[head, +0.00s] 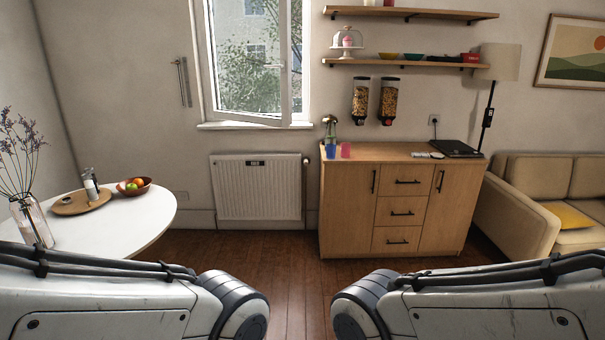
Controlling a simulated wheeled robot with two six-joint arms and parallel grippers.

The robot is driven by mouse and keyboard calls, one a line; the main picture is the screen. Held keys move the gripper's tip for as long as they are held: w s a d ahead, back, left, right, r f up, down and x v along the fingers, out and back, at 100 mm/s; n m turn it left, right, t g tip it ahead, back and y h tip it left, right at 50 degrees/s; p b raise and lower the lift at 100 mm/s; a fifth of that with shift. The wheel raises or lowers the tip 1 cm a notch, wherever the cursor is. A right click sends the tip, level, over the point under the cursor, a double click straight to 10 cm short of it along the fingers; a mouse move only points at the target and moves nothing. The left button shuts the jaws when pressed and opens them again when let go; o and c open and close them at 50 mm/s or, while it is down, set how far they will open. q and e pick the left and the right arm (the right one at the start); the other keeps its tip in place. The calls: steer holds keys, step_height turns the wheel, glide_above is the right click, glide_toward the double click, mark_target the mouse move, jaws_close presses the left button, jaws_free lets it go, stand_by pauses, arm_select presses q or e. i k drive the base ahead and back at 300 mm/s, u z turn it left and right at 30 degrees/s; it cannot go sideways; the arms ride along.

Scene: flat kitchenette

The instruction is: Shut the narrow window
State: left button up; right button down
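The narrow window (285,60) is on the far wall, left of the shelves, above the radiator. My two arms come in from the lower left and lower right, well short of the window. Both grippers are outside the picture.
A white radiator (258,187) hangs below the window. A wooden cabinet (345,205) stands to its right, a round white table (130,222) to the left, a beige sofa (515,205) at far right. Wooden floor (290,265) between table and cabinet is clear.

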mark_target(285, 121)
steer(key=z, duration=0.25)
steer(key=i, duration=3.9)
steer(key=u, duration=0.45)
